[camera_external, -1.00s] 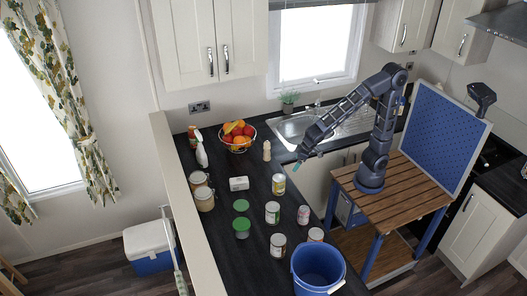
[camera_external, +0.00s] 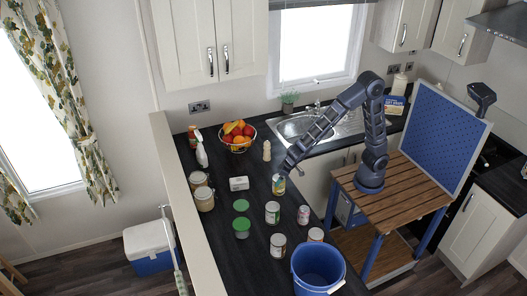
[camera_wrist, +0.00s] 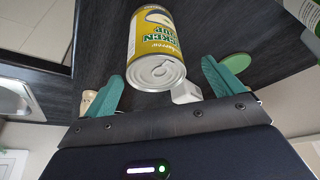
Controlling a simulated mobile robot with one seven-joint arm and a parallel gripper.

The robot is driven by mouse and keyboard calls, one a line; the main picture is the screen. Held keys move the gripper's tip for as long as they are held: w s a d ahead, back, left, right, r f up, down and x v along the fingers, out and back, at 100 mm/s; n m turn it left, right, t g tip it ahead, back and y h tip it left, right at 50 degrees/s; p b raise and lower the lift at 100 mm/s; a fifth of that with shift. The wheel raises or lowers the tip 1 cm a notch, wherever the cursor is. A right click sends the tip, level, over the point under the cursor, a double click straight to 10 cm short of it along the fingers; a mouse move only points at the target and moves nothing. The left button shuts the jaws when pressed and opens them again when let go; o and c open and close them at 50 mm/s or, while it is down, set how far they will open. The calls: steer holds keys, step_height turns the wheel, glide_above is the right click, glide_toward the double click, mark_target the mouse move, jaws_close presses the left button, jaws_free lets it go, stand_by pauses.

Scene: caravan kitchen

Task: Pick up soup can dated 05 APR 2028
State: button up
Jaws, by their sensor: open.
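A soup can (camera_external: 278,187) with a yellow and green label stands upright on the dark counter near its sink-side edge. In the wrist view the can (camera_wrist: 155,45) shows its metal pull-tab end and the word "SOUP"; no date is readable. My gripper (camera_external: 283,173) is at the top of this can. In the wrist view its teal fingers (camera_wrist: 165,84) are spread, one to each side of the can's end, without visible grip. Other cans stand nearer the bucket: one (camera_external: 272,212), another (camera_external: 303,215), a third (camera_external: 278,246) and one by the bucket (camera_external: 316,235).
A wooden mill (camera_external: 267,151) and a fruit bowl (camera_external: 248,146) are behind. A blue bucket (camera_external: 318,272) stands at the counter's front. The sink (camera_external: 292,130) is at the back.

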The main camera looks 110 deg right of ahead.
steer(key=shift+s+d+x, duration=0.1)
steer(key=shift+x, duration=1.25)
steer(key=shift+s+d+x, duration=0.1)
steer(key=shift+s+x, duration=0.05)
steer(key=shift+x, duration=1.2)
steer(key=shift+c, duration=0.4)
steer(key=c, duration=1.3)
steer(key=shift+r, duration=0.15)
